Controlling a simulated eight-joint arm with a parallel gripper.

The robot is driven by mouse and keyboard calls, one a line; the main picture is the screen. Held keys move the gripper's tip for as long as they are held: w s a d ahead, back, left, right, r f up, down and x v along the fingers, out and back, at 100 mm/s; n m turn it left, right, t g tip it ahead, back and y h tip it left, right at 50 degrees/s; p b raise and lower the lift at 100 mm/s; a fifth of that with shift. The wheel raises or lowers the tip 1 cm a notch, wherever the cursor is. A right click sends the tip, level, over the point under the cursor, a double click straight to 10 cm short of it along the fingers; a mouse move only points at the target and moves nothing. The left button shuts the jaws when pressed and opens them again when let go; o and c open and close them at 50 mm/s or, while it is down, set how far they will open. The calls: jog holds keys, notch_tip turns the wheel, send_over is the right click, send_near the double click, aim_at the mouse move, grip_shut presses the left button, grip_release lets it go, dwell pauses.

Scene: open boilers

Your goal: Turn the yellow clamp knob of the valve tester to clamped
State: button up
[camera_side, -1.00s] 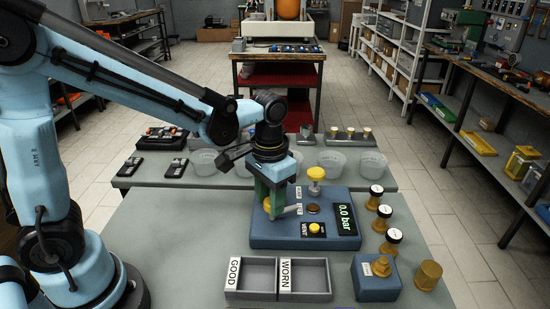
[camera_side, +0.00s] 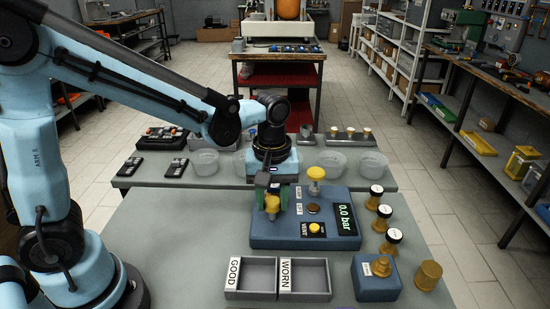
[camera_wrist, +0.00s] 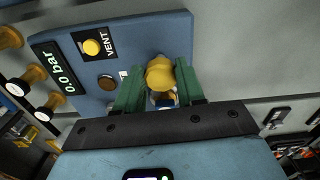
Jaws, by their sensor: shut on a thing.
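The blue valve tester (camera_side: 262,237) sits on the near table, its display (camera_side: 347,217) reading 0.0 bar. The yellow clamp knob (camera_side: 272,203) is at its left side. My gripper (camera_side: 272,200) points down with its green fingers either side of this knob, shut on it. In the wrist view the knob (camera_wrist: 160,74) shows between the green fingers (camera_wrist: 160,92). A short grey piece at the knob now points toward the side camera; its exact end is unclear. Two small white labels (camera_side: 298,200) right of the knob are too small to read.
Another yellow knob (camera_side: 316,173) stands on a post at the tester's back. A yellow VENT button (camera_side: 315,229) is at its front. GOOD and WORN trays (camera_side: 303,279) lie in front. Several brass valves with white tops (camera_side: 393,236) and a blue block (camera_side: 376,283) stand at right.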

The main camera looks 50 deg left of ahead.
aim_at(272, 202)
jog(key=shift+n, duration=1.3)
jog(key=o, duration=1)
jog(key=shift+o, duration=0.2)
notch_tip(272, 202, up, 12)
